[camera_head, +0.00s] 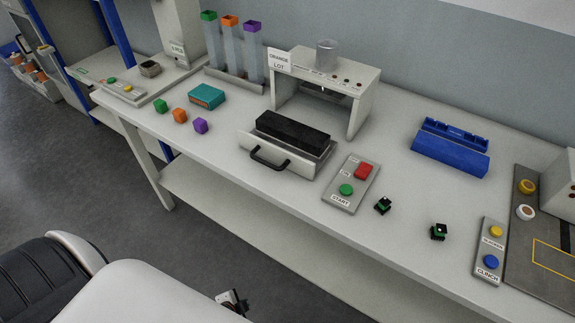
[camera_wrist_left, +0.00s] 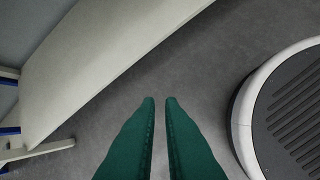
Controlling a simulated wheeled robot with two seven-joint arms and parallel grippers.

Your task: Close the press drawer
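The press (camera_head: 358,92) is a pale housing on the bench, labelled ORANGE LOT, with a clear cup on top. Its drawer (camera_head: 247,142) is pulled out toward the bench front and carries a black block (camera_head: 292,131). The drawer's black handle (camera_head: 268,161) faces the front edge and nothing touches it. In the left wrist view my left gripper (camera_wrist_left: 160,101) has two green fingers with a narrow empty gap between them. It points at the floor, beside the bench and away from the drawer.
A panel with red and green START buttons (camera_head: 350,184) lies right of the drawer. Small green, orange and purple cubes (camera_head: 180,115) and a teal box (camera_head: 206,96) lie left. A blue holder (camera_head: 450,147) and two small dark connectors (camera_head: 383,206) are further right.

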